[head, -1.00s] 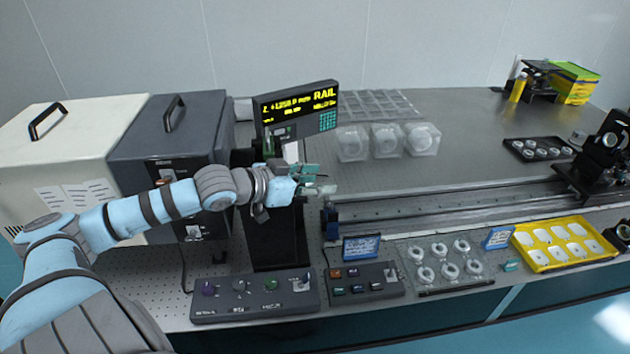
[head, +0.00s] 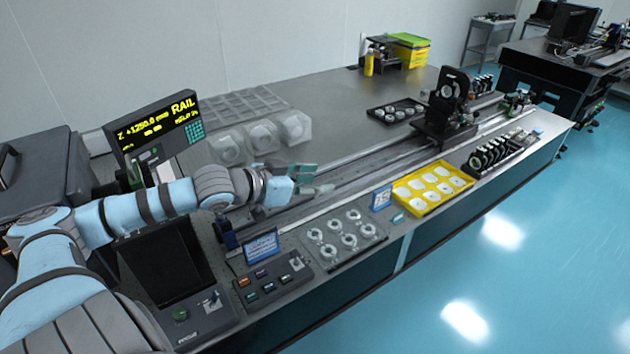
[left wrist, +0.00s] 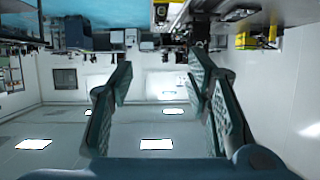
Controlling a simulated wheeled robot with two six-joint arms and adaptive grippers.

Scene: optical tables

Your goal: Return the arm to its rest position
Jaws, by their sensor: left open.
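My left arm reaches in from the left in the head view, with its forearm roughly level. My left gripper (head: 308,180) hangs above the rail on the optical table, apart from the things below it. Its green fingers are open and empty. In the left wrist view the two fingers (left wrist: 155,100) stand wide apart with nothing between them, and the room shows upside down behind them. My right gripper shows in neither view.
Below the gripper runs the long rail (head: 390,152) with a black mount (head: 445,115). Around it are the display (head: 157,130), a tray of rings (head: 343,237), a yellow tray (head: 432,190) and a control box (head: 268,280). Clear floor (head: 520,255) lies at the right.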

